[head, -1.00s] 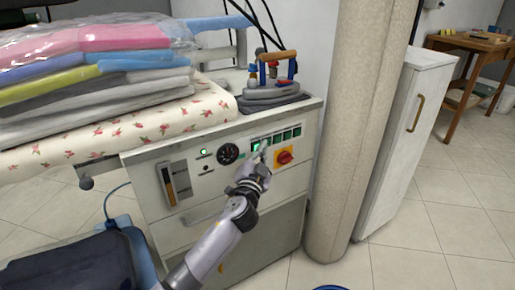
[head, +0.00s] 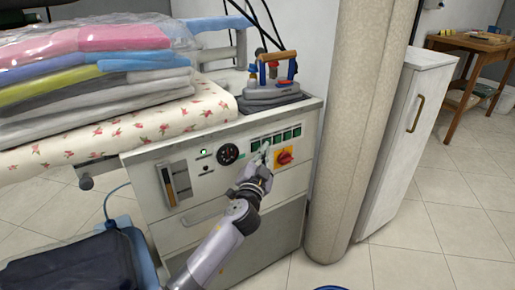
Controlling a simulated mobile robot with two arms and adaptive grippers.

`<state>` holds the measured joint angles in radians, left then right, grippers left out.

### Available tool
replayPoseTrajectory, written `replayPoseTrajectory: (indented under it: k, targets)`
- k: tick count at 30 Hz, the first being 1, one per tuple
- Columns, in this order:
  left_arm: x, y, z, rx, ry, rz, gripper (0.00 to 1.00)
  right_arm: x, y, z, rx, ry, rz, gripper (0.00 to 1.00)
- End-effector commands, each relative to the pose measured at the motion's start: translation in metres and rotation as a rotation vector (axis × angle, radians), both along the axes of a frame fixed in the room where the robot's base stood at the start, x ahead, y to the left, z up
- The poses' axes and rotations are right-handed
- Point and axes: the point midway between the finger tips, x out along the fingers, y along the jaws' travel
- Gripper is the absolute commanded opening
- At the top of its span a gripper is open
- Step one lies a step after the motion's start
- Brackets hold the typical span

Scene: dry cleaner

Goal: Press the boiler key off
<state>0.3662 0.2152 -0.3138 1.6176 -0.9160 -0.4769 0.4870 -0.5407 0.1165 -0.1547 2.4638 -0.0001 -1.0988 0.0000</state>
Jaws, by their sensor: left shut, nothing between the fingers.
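The boiler's cream front panel (head: 215,175) carries a row of green keys (head: 287,134) along its upper right. The leftmost key (head: 255,145) looks dark green. My left gripper (head: 265,152) is shut and empty, its fingertips at the left part of the key row. The fingers partly cover the keys there, and I cannot tell whether they touch one. My right gripper is not in view.
A red and yellow rotary switch (head: 285,156) sits just right of my fingertips. An iron (head: 273,85) stands on top, beside folded, wrapped laundry (head: 95,60). A round column (head: 355,130) stands close on the right.

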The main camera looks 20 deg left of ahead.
Motion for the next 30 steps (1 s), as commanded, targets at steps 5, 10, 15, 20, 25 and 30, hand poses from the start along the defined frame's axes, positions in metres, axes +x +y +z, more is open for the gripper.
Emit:
replayPoseTrajectory:
  k: [5, 10, 15, 20, 25, 30]
  targets:
    - [-0.003, -0.005, 0.000, -0.002, 0.000, -0.002, 0.00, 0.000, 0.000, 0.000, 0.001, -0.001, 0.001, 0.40]
    - [-0.014, -0.018, 0.000, -0.003, -0.001, -0.002, 0.00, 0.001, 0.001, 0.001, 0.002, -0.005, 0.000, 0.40]
    - [-0.024, -0.031, -0.001, -0.003, 0.000, -0.001, 0.00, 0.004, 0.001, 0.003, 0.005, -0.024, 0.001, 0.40]
    - [-0.033, -0.043, 0.000, -0.003, -0.001, -0.002, 0.00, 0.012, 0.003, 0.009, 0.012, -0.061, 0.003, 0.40]
    - [-0.037, -0.048, 0.000, 0.000, 0.000, 0.000, 0.00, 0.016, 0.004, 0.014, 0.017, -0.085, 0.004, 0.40]
    - [-0.037, -0.047, 0.000, 0.001, 0.000, 0.000, 0.00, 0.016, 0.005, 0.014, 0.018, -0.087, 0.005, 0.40]
